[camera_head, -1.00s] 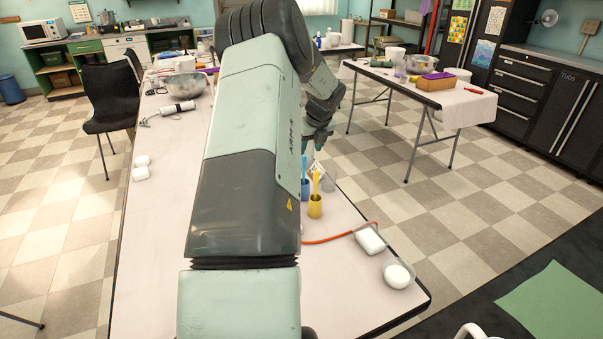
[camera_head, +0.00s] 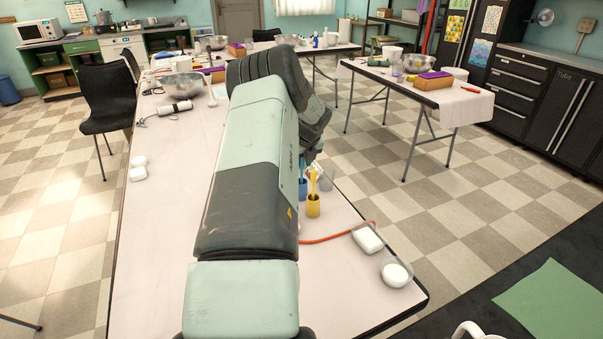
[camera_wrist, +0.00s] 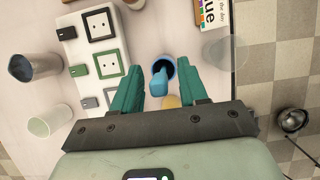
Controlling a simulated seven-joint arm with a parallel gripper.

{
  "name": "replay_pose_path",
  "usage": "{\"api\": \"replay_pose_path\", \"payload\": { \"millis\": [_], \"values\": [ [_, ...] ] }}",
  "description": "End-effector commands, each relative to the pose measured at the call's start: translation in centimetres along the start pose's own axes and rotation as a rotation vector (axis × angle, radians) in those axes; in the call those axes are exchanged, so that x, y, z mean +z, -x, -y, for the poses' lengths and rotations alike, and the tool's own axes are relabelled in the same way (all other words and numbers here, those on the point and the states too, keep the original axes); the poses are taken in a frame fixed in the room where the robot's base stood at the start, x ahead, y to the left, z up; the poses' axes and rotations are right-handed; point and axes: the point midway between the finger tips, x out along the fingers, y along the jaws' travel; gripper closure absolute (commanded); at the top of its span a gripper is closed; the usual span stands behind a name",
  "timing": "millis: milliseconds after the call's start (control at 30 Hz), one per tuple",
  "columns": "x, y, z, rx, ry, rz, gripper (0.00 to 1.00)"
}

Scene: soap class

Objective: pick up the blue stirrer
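The blue stirrer (camera_wrist: 159,78) stands in a blue cup (camera_wrist: 165,61) in the wrist view, its broad end toward the camera. My gripper (camera_wrist: 158,70) is open, with one teal finger on each side of the stirrer. No contact between fingers and stirrer shows. In the head view the blue stirrer (camera_head: 303,164) rises from the blue cup (camera_head: 303,189) beside my arm. My gripper is mostly hidden behind the arm there.
A yellow cup (camera_head: 313,207) with a yellow stirrer stands close to the blue cup. A clear cup (camera_head: 327,181) is to the right. In the wrist view, a white board (camera_wrist: 82,50) with framed squares, a grey cup (camera_wrist: 40,63) and a translucent cup (camera_wrist: 50,120) lie left.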

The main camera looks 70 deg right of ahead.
Motion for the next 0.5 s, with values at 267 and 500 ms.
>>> {"api": "replay_pose_path", "payload": {
  "millis": [267,500],
  "values": [
    [0.0,0.02,-0.02,0.0,0.0,0.0,1.0],
    [0.01,0.04,-0.02,0.0,0.001,0.0,1.0]
  ]
}}
